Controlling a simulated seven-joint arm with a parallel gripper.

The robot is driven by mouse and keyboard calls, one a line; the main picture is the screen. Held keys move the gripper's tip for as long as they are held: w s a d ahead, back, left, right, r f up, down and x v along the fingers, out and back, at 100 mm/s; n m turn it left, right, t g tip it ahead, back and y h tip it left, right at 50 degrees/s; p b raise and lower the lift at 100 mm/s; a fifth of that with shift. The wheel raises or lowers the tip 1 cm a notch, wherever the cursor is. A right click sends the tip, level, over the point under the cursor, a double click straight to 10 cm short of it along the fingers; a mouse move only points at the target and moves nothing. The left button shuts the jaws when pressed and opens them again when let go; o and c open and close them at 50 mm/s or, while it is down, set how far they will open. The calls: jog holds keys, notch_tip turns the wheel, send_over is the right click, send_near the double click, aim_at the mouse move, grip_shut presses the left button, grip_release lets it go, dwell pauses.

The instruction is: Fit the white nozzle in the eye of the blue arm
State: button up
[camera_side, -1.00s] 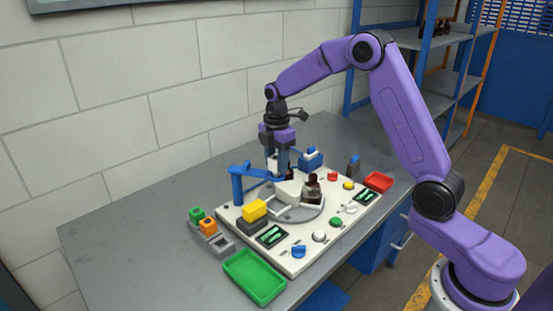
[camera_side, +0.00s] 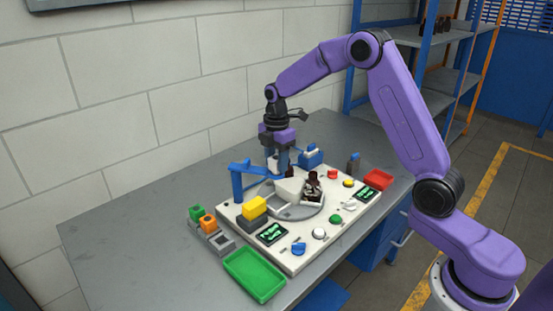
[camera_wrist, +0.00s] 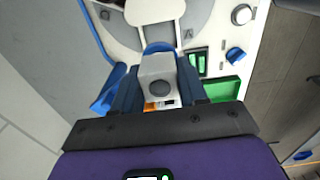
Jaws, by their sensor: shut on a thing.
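My gripper (camera_side: 277,170) is shut on the white nozzle (camera_side: 272,164), above the back left of the white board. In the wrist view the nozzle (camera_wrist: 158,80) is a pale block with a round dark spot, between the dark blue fingers. The blue arm (camera_side: 238,180) rises from the board's left and reaches toward my gripper. Its eye is largely hidden behind the fingers and nozzle; a blue curved edge (camera_wrist: 158,47) shows just past the nozzle in the wrist view. I cannot tell whether the nozzle touches the eye. A dark amber bottle (camera_side: 313,183) stands close on the right.
The white board (camera_side: 285,258) carries a grey turntable (camera_side: 297,212), a yellow block (camera_side: 254,207), screens and coloured buttons. A green tray (camera_side: 254,275) lies in front and a red tray (camera_side: 378,180) at right. A blue-and-white fixture (camera_side: 311,156) stands behind.

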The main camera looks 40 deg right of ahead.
jog(key=shift+f, duration=0.25)
dwell(0.3)
jog(key=o, duration=1.5)
jog(key=shift+r, duration=3)
